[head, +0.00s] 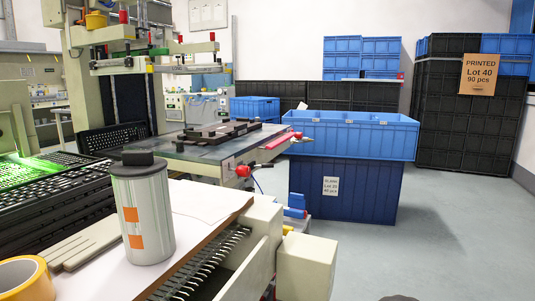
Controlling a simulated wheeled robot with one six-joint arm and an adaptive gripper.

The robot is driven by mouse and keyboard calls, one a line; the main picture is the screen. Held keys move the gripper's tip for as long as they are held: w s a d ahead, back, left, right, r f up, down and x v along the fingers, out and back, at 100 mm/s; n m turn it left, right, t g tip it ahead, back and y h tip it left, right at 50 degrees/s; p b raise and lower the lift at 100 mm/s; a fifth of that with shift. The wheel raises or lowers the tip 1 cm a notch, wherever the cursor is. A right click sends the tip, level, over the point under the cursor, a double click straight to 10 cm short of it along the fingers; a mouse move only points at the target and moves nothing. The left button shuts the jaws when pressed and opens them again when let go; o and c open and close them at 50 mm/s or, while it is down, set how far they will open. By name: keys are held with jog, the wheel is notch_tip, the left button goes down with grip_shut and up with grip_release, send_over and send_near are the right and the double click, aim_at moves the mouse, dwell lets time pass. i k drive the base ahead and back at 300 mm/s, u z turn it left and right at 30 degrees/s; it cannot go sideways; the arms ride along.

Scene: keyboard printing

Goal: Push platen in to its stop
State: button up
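The platen (185,155) is a flat grey-topped slab on the printing machine, left of the picture's middle. It sticks out to the right from under the print head (140,60). A black fixture (218,132) lies on top of it. A red knob (243,171) and a pointed metal part with a red tip (300,137) show at its near right end. The platen's inner end and its stop cannot be made out. My gripper is not in view.
A grey can with orange squares (143,212) stands on a white-topped bench (195,200) in front of the machine. Blue crates (350,135) stand just right of the platen. Black crates (470,115) are stacked at the back right.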

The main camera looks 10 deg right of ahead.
aim_at(257, 146)
jog(key=z, duration=0.3)
jog(key=k, duration=0.95)
jog(key=z, duration=1.05)
jog(key=i, duration=3.6)
jog(key=u, duration=0.95)
jog(key=i, duration=1.15)
jog(key=u, duration=1.85)
jog(key=i, duration=0.8)
jog(key=u, duration=0.55)
jog(key=k, duration=0.55)
